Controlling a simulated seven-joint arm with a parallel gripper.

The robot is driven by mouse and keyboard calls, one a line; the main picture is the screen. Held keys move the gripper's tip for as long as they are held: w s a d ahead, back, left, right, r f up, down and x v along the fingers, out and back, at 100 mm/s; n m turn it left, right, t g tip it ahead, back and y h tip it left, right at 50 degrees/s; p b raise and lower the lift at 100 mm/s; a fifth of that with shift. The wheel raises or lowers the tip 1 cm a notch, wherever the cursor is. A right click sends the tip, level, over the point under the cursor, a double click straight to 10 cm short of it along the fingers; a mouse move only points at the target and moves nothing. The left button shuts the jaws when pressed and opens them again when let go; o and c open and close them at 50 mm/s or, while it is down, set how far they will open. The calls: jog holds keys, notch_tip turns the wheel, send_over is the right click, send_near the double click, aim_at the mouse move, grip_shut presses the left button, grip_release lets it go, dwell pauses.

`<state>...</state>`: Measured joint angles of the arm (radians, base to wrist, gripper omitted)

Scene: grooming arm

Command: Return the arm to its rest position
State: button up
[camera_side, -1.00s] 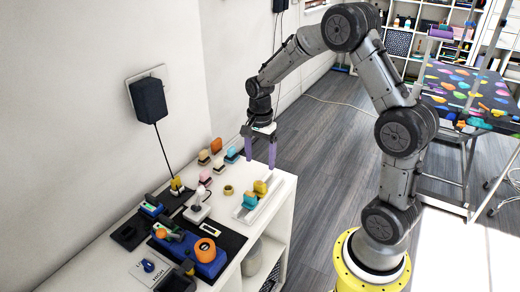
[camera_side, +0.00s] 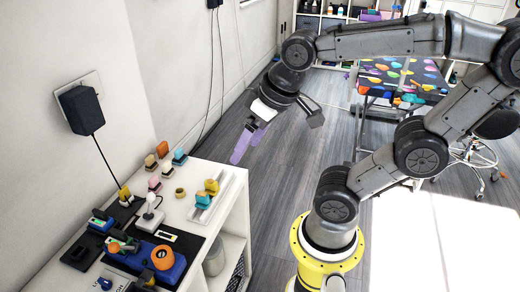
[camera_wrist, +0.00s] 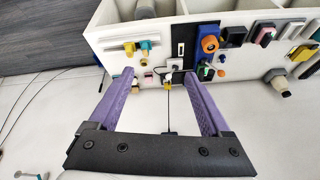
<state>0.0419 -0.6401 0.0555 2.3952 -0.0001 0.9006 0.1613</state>
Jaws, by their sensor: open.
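My gripper (camera_side: 243,145) is raised clear of the white shelf unit (camera_side: 232,215), out over the floor beyond its far right corner in the side view. Its purple fingers are tilted down to the left. In the wrist view my gripper (camera_wrist: 158,76) has its two purple fingers spread apart with nothing held between them. The shelf top appears past the fingertips there, turned around. My arm is bent, with its upper links stretched across the top right of the side view. It rises from my yellow round base.
A white tray (camera_side: 228,199) holds yellow and teal pieces. Small coloured brushes (camera_side: 180,157) stand at the back edge. A blue tool with an orange ring (camera_side: 163,258) lies on a black mat. A black wall adapter (camera_side: 80,108) has a hanging cord. A grooming table (camera_side: 385,75) stands behind my arm.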

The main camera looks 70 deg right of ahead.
jog(key=s, duration=0.1)
jog(key=s+n, duration=0.1)
jog(key=n, duration=0.1)
jog(key=shift+s+a+f+t, duration=0.25)
jog(key=shift+s+a+t, duration=0.05)
jog(key=shift+s+a, duration=0.1)
